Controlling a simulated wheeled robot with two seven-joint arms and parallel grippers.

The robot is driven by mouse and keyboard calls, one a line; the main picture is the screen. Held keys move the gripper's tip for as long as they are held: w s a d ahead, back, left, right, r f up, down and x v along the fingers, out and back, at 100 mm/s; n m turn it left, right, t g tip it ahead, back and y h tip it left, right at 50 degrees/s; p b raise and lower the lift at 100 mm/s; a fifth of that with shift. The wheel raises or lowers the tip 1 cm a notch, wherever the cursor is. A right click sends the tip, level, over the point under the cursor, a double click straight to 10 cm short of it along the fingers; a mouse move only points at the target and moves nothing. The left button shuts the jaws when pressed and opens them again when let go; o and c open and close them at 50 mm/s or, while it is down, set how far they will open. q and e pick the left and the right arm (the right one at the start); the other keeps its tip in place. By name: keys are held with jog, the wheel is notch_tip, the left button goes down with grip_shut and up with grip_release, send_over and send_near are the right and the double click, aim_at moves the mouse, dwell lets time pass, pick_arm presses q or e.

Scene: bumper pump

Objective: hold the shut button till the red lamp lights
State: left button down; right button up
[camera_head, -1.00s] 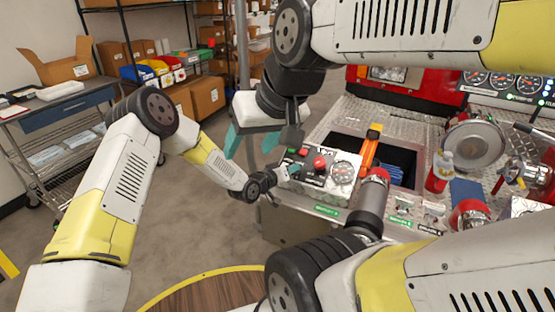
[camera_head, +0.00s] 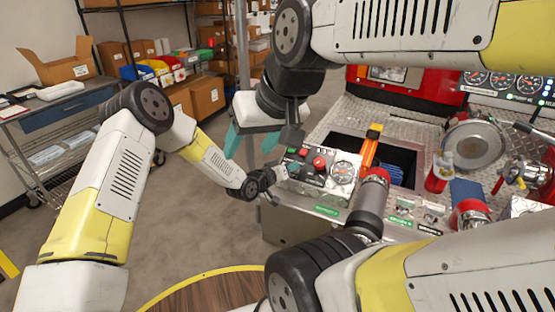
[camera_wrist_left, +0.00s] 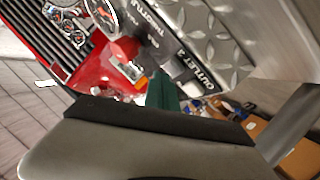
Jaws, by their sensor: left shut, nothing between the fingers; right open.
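The control panel (camera_head: 313,188) on the metal bumper deck has a red mushroom-shaped knob (camera_head: 319,163), a smaller red part (camera_head: 303,152) and a round gauge (camera_head: 343,173). I cannot tell which part is the shut button, or whether a red lamp is lit. My left gripper (camera_head: 282,173) is shut and empty at the panel's left edge; whether it touches is unclear.
An orange-handled tool (camera_head: 369,150) stands by a dark recess in the deck. A red bottle (camera_head: 438,172), a metal dish (camera_head: 474,142) and a grey-and-red nozzle (camera_head: 369,205) are to the right. Open floor (camera_head: 190,235) lies left of the bumper.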

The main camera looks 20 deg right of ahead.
pick_arm(q)
jog(key=shift+s+a+r, duration=0.1)
jog(key=shift+r, duration=0.15)
jog(key=r, duration=0.1)
jog(key=s+a+r, duration=0.1)
jog(key=a+r, duration=0.1)
jog(key=r, duration=0.1)
jog(key=shift+s, duration=0.35)
dwell(0.4)
